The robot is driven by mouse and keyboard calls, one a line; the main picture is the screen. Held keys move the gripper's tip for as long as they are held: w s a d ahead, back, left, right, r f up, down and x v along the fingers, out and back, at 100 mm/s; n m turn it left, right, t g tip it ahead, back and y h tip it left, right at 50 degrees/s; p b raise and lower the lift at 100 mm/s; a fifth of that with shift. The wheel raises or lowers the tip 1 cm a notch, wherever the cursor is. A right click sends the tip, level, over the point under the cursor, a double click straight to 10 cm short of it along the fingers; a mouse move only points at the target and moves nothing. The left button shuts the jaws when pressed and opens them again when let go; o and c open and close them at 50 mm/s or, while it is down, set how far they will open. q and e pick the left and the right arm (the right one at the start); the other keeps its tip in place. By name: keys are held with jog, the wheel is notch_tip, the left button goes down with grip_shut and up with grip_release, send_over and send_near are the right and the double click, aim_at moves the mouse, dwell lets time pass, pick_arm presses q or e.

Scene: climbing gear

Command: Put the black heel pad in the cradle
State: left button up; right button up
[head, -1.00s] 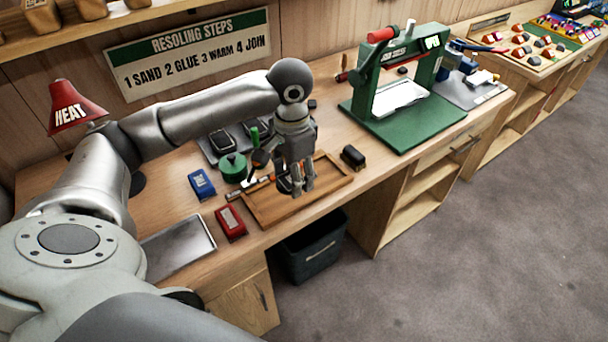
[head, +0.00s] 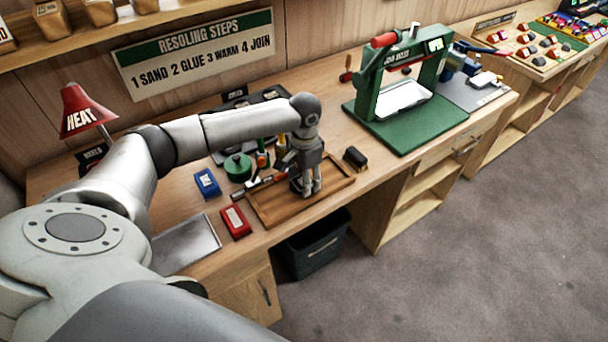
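My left gripper (head: 312,191) points down, low over the wooden tray (head: 268,218) on the bench. A small dark piece (head: 296,184) shows beside its fingers, partly hidden by them; it may be the black heel pad, but I cannot be sure. I cannot tell whether the fingers are apart or closed on it. No part is clearly recognisable as the cradle. A black block (head: 355,157) lies on the bench just right of the wooden tray. My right gripper is out of view.
A metal tray (head: 187,245) lies nearer the front. The green press (head: 412,130) stands to the right. My arm partly covers a dark tray (head: 268,96) behind.

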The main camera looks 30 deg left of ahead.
pick_arm(q)
jog(key=o, duration=0.7)
jog(key=shift+f, duration=0.1)
jog(key=shift+o, duration=0.2)
jog(key=shift+r, duration=0.4)
notch_tip(320, 180, up, 12)
jog(key=b, duration=0.2)
jog(key=shift+f, duration=0.25)
